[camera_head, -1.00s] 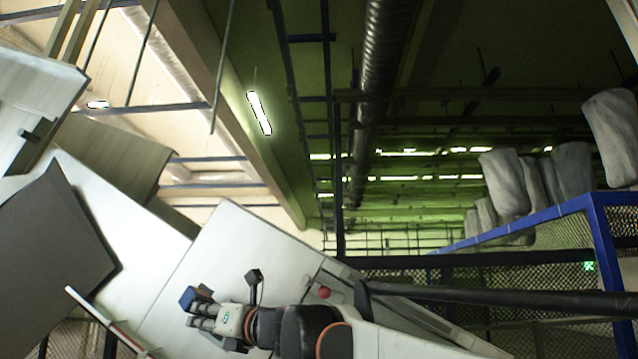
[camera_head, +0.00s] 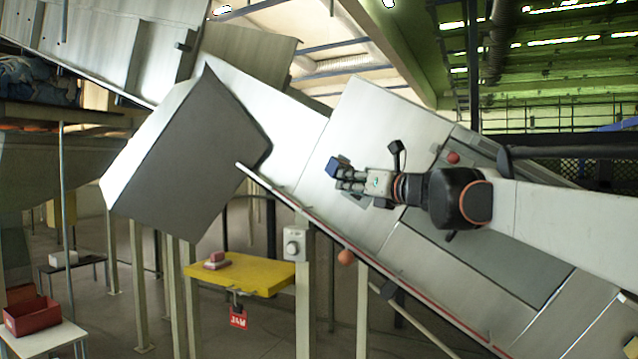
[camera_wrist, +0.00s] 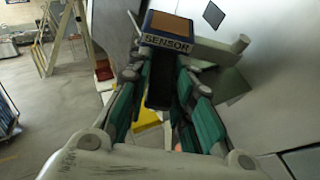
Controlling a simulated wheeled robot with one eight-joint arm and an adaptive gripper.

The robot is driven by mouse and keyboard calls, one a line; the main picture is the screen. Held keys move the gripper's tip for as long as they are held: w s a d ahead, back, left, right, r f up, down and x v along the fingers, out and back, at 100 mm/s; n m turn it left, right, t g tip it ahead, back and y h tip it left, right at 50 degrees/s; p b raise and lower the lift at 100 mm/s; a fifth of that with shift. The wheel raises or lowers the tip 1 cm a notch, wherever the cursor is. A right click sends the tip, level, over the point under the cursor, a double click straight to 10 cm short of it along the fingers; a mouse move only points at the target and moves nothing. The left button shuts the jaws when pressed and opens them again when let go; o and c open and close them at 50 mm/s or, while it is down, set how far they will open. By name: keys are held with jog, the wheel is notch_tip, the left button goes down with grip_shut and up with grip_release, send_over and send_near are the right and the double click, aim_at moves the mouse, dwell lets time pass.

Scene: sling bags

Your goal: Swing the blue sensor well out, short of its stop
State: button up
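The blue sensor (camera_head: 338,166) is a small block at the fingertips of my gripper (camera_head: 349,176), in front of a pale metal panel. In the wrist view the sensor (camera_wrist: 166,36) shows a blue frame, a brown top face, the label SENSOR and a dark body below. The green-padded fingers of my gripper (camera_wrist: 162,85) lie close along both sides of the dark body and look shut on it. The sensor's mount and its stop cannot be made out.
A grey chute hood (camera_head: 190,150) stands to the left. A dark bracket (camera_head: 396,150) and a red ball-shaped button (camera_head: 453,158) are near my arm. Below are an orange knob (camera_head: 346,257), a yellow table (camera_head: 240,272) and a red bin (camera_head: 32,315).

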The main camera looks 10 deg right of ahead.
jog(key=shift+o, duration=1.1)
jog(key=shift+r, duration=0.1)
notch_tip(320, 180, up, 10)
jog(key=shift+f, duration=0.1)
